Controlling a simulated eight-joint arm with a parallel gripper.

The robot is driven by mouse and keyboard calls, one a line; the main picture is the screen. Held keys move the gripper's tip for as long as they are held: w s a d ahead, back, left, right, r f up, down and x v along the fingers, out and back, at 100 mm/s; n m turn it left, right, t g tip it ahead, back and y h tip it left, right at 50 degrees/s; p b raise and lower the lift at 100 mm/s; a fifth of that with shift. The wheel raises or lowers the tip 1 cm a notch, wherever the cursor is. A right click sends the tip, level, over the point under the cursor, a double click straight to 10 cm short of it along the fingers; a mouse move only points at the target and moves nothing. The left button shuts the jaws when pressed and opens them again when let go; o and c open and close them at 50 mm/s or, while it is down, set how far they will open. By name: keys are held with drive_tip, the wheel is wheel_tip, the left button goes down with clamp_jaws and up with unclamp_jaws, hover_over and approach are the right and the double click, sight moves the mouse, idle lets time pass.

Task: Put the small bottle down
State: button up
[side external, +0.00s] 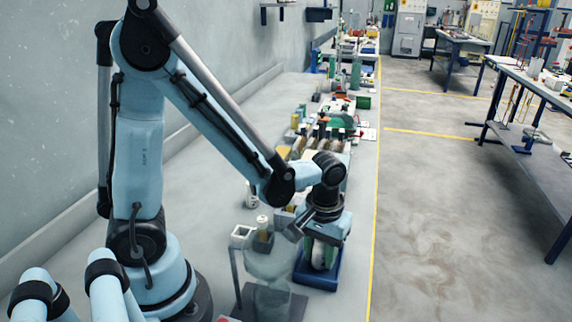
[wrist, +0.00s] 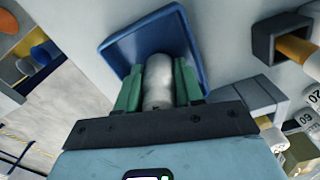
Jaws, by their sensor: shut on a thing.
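The small bottle (wrist: 158,82) is a pale grey-white cylinder between the green fingers of my gripper (wrist: 158,74) in the wrist view. My gripper is shut on it. A blue square tray (wrist: 112,48) with a raised rim lies beyond the fingertips, behind the bottle. In the side view my gripper (side external: 323,258) points down over the blue tray (side external: 318,284), and the whitish bottle shows partly between the fingers. Whether the bottle's base touches the tray floor cannot be told.
A clear glass vessel (side external: 270,266) stands just left of the tray. A pale-capped bottle (side external: 262,222) stands behind it. A dark square holder (wrist: 270,45) with an orange-brown cylinder is at upper right in the wrist view. The bench's yellow-lined edge (side external: 373,240) is close on the right.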

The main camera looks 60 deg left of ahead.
drive_tip(key=shift+f, duration=0.15)
drive_tip(key=o, duration=0.8)
drive_tip(key=shift+c, duration=0.2)
wheel_tip(320, 180, up, 12)
drive_tip(key=shift+r, duration=0.1)
drive_tip(key=shift+s+a+r+m+t, duration=0.15)
drive_tip(key=shift+s+a+m+t, duration=0.15)
drive_tip(key=shift+m+t, duration=0.25)
drive_tip(key=a+m+t, duration=0.1)
drive_tip(key=t, duration=0.1)
drive_tip(key=m+t, duration=0.2)
drive_tip(key=a+m+t, duration=0.1)
drive_tip(key=m+t, duration=0.1)
drive_tip(key=shift+s+a+r, duration=0.1)
drive_tip(key=shift+s+a, duration=0.1)
drive_tip(key=shift+a, duration=0.1)
